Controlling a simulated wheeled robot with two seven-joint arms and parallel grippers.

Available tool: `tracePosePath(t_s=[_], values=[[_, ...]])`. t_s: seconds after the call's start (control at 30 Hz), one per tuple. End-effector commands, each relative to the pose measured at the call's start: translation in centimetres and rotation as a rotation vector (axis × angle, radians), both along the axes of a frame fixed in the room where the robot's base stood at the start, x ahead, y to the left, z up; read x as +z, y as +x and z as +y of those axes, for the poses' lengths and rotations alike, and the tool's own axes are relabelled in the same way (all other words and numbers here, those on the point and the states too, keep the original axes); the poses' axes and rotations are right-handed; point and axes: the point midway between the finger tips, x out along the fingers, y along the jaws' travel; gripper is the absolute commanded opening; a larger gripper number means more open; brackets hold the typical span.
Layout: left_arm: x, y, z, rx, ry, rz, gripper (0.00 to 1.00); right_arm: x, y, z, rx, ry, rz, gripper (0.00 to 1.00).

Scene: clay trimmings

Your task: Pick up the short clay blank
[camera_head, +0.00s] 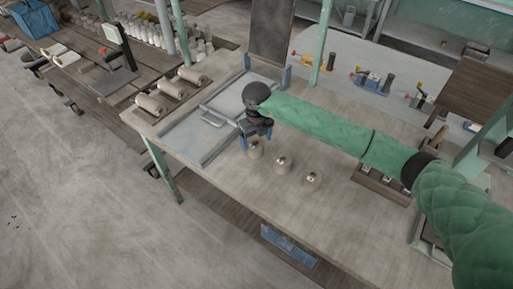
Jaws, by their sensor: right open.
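Three small clay blanks stand in a slanting row on the wooden table (230,185): a left one (255,151), a middle one (282,165) and a right one (312,181). They look alike in size, and I cannot tell which is the short one. My right gripper (256,137) points down at the left blank, with its blue fingers apart. The fingers are at or just above that blank's top, and I cannot tell whether they touch it. My left gripper is not in view.
A grey metal tray with a handle (213,117) lies left of the gripper. Rolls of clay (151,104) lie on a rack further left. A dark wooden tray (381,187) sits under my right arm. The table front is clear.

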Motion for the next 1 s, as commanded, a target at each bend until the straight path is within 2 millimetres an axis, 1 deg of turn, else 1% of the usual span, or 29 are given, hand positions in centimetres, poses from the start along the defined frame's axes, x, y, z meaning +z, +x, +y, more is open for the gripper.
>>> tracePosePath(t_s=[0.03,0.17,0.23,0.33,0.5,0.53,0.57,0.7,0.77,0.8,1.0], values=[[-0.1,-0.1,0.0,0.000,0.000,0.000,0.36,-0.7,-0.2,0.1,0.001,0.000,0.004,0.79],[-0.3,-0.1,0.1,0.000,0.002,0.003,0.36,-2.7,-0.4,0.2,0.000,0.001,0.002,0.79],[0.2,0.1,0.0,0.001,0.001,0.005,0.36,-3.5,-0.4,0.2,0.000,0.001,0.002,0.79],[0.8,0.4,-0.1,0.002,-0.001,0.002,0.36,-4.0,-0.4,0.1,0.000,0.000,0.000,0.79],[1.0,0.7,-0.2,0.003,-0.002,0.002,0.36,-3.9,-0.3,0.1,0.000,0.001,-0.001,0.79],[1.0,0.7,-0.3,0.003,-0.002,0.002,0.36,-3.9,-0.4,0.1,0.000,0.000,0.000,0.78],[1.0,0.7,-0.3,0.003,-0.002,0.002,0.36,-3.9,-0.4,0.1,0.000,0.000,0.000,0.72],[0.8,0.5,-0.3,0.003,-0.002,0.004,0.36,-3.9,-0.4,0.1,0.000,0.001,0.000,0.44],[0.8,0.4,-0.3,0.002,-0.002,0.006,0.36,-3.9,-0.4,0.1,0.000,0.001,0.000,0.32],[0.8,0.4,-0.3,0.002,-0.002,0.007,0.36,-3.9,-0.4,0.1,0.000,0.001,0.000,0.24],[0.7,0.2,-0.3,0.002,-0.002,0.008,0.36,-3.9,-0.3,0.1,0.000,0.001,0.000,0.24]])
